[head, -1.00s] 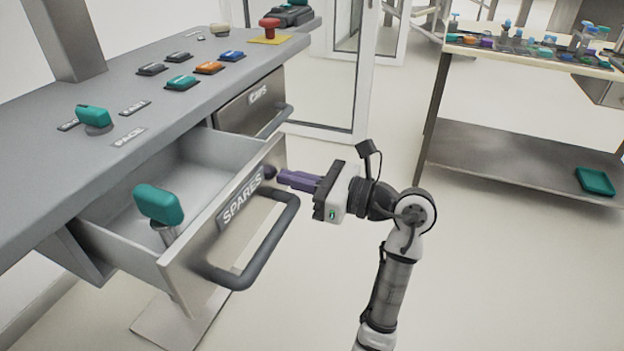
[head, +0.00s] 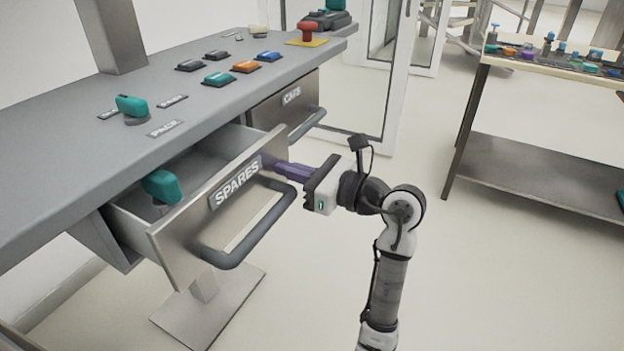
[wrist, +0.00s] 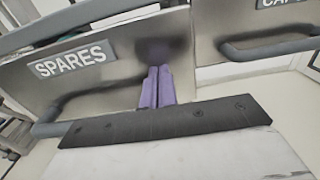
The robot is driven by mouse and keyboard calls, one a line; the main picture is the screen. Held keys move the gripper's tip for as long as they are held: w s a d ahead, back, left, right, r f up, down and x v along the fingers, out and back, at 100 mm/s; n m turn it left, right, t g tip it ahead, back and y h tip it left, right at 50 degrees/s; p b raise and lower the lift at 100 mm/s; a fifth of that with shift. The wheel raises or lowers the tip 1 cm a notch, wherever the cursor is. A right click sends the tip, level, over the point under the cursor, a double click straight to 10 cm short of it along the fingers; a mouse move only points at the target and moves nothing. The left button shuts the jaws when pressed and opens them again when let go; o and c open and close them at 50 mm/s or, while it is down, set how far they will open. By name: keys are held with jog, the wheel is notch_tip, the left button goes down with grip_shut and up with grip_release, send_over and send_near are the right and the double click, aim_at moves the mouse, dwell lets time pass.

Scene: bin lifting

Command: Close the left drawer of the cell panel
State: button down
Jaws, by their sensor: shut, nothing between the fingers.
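The left drawer (head: 215,212), labelled SPARES, is partly open under the cell panel (head: 75,150). It has a metal front and a dark bar handle (head: 245,245). A teal-headed knob (head: 162,185) stands inside it. My gripper (head: 278,166) is shut and empty, its purple fingers against or very near the drawer front, right of the label and above the handle's right end. In the wrist view, the shut fingers (wrist: 156,72) point at the drawer front (wrist: 115,75), with a dark reflection at their tips. Whether they touch cannot be told exactly.
The CAPS drawer (head: 285,100) beside it looks shut. On the panel top are a teal knob (head: 132,106), several coloured buttons (head: 245,67) and a red emergency button (head: 307,32). A table (head: 540,175) stands at the right. The floor between is clear.

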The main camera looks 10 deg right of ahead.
jog(key=x, duration=0.9)
jog(key=shift+w+a, duration=0.15)
jog(key=shift+a, duration=0.05)
jog(key=shift+w+a+r, duration=0.1)
jog(key=shift+w+a, duration=0.1)
jog(key=shift+a, duration=0.15)
